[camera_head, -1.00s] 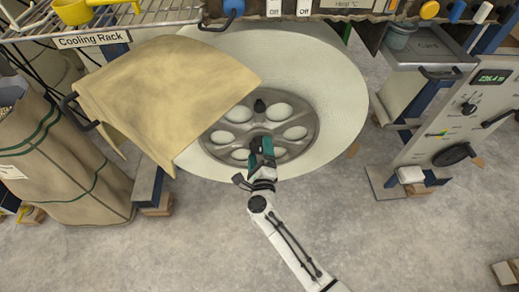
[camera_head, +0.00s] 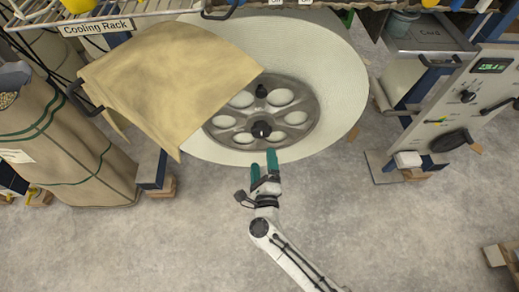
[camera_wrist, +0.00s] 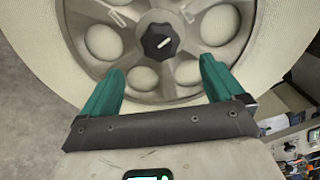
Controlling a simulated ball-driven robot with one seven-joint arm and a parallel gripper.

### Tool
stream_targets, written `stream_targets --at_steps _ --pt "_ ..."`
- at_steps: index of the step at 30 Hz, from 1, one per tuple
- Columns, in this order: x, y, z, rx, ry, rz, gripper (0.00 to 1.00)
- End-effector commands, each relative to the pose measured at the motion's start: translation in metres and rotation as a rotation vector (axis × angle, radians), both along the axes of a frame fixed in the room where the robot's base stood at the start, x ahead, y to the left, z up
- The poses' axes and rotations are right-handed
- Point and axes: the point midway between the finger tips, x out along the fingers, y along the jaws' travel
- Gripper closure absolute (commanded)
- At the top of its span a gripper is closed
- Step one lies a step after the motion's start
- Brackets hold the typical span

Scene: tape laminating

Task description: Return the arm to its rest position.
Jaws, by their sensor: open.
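My gripper (camera_head: 263,165) is open and empty, its two teal fingers apart, just in front of the near rim of a large pale roll (camera_head: 333,120). In the wrist view my gripper (camera_wrist: 163,80) has a clear gap between its fingers. Beyond it is a black knob (camera_wrist: 159,41) on the roll's grey hub (camera_wrist: 187,62). The knob also shows in the head view (camera_head: 261,130), uncovered and apart from the fingers. My white arm comes up from the lower right of the head view.
A tan cloth (camera_head: 170,80) hangs over a bar at left, covering part of the roll. A brown sack (camera_head: 65,150) stands far left. A control panel (camera_head: 470,100) with a display is at right. A wooden pallet (camera_head: 505,255) lies lower right. The floor (camera_head: 180,240) in front is clear.

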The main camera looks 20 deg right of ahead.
Motion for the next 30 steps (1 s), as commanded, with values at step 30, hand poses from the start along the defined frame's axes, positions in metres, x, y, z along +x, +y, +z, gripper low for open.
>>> stream_targets --at_steps 30 --pt "-0.053 0.047 0.035 -1.047 0.255 0.94 0.05"
